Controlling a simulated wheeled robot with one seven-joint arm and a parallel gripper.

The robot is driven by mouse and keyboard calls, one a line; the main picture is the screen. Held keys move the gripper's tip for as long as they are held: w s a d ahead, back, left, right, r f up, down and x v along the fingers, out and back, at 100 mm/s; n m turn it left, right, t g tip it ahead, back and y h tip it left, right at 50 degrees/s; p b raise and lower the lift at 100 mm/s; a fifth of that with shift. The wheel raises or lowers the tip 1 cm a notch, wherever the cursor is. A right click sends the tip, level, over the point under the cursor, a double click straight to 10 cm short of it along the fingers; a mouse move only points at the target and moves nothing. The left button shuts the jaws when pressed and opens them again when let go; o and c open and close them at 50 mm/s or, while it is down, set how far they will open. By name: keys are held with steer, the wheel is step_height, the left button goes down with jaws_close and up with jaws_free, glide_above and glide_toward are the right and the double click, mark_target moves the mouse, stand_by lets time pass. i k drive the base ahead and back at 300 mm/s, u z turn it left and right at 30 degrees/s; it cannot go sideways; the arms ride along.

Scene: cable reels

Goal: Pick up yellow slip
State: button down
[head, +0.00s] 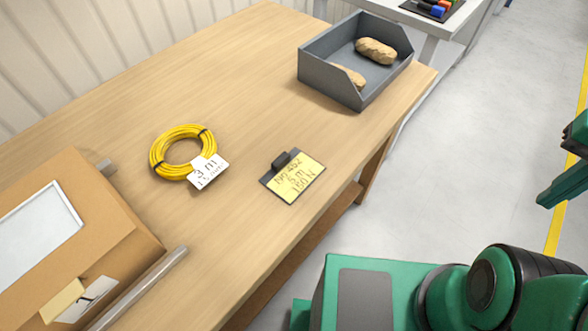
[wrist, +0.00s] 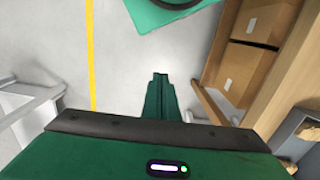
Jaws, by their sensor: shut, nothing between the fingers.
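The yellow slip (head: 298,180) lies on the wooden table near its front edge, in the head view. It has handwriting reading roughly "No 452, 5 m, 150 N". It sits on a dark clip holder (head: 281,160) whose block is at the slip's upper edge. My gripper (wrist: 158,77) is shut and empty in the wrist view, over the grey floor and away from the table top. The slip does not show in the wrist view.
A yellow cable coil (head: 181,153) with a white tag (head: 208,170) lies left of the slip. A grey open bin (head: 330,80) holding brown lumps stands behind. A cardboard box (head: 95,225) and a metal bar (head: 150,285) are at left. Bare table surrounds the slip.

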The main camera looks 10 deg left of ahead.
mark_target(292, 174)
steer(key=u, duration=1.65)
steer(key=k, duration=0.85)
steer(key=z, duration=1.6)
